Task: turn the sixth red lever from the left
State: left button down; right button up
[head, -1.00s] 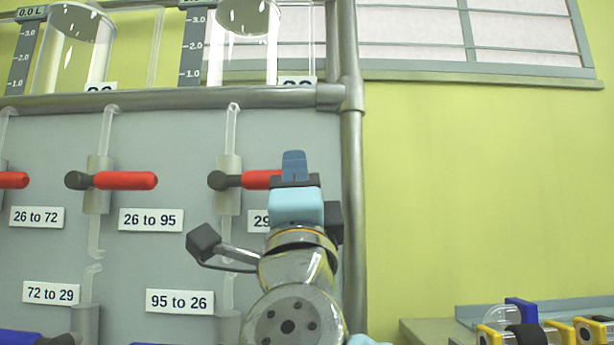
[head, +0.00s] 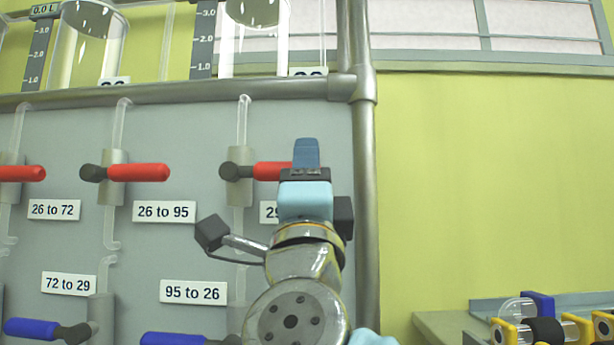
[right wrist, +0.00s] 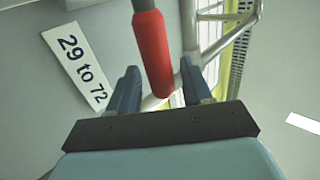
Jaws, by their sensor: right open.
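Three red levers show in the head view: one cut off at the left edge (head: 22,174), a middle one (head: 138,172) and the rightmost one (head: 271,171). All three handles lie level, pointing right from their valves. My right gripper (head: 306,152) is at the free end of the rightmost lever and hides its tip. In the right wrist view this red lever (right wrist: 153,55) shows between the two open blue fingers (right wrist: 160,90), with gaps on both sides. Contact cannot be told. The label beside it (right wrist: 76,70) reads "29 to 72". My left gripper is out of view.
A vertical metal post (head: 364,200) stands just right of my gripper. A horizontal pipe (head: 180,94) runs above the levers, with glass vessels over it. Blue levers (head: 30,328) sit lower on the grey panel. A bench with yellow-and-black equipment (head: 545,328) is at lower right.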

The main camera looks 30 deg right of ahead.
jog(key=b+v, duration=0.2)
jog(key=v, duration=1.2)
